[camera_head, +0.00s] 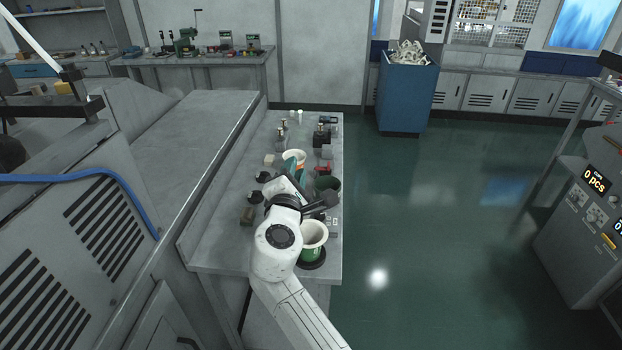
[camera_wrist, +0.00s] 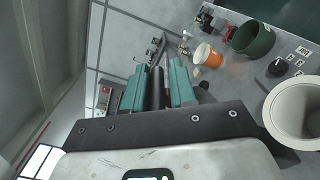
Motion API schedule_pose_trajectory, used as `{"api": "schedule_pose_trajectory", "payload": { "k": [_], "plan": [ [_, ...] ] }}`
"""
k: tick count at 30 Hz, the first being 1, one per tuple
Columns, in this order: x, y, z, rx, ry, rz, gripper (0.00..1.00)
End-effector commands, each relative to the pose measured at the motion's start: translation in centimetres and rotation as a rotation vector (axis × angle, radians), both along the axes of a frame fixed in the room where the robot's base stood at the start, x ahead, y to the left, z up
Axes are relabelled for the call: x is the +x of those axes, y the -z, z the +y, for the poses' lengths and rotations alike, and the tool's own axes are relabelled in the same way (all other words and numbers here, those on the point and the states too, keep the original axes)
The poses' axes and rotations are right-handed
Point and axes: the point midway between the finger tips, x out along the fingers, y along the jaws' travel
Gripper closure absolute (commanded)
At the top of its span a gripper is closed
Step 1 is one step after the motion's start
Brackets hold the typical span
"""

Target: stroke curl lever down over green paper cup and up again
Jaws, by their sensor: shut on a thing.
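The green paper cup (camera_head: 312,254) stands upright at the bench's near right corner, its wide cream rim facing up. The wrist view shows its pale rim and inside (camera_wrist: 296,108) at the right edge. My gripper (camera_wrist: 160,84) has its two teal fingers shut on a dark rod-like handle, the curl lever's grip (camera_wrist: 157,88). In the head view my white wrist is left of the cup and covers most of the gripper and lever. The lever's link to the cup station is hidden.
An orange cup (camera_wrist: 208,56) and a dark green container (camera_wrist: 253,38) stand farther along the bench. Several small fixtures and dark knobs line the bench top. Open floor (camera_head: 430,230) lies to the right. A grey machine housing (camera_head: 70,230) stands at left.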

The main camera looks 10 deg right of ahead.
Motion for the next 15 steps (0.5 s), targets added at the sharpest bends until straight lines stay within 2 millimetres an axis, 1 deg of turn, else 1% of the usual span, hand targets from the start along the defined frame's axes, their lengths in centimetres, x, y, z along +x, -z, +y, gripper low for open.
{"api": "schedule_pose_trajectory", "payload": {
  "k": [1,6,15],
  "plan": [
    [0.3,-0.6,0.7,0.007,-0.006,-0.008,1.00],
    [0.6,-0.9,1.9,-0.058,-0.007,0.014,1.00],
    [0.8,-0.8,2.7,-0.110,-0.007,0.033,1.00]
  ]
}}
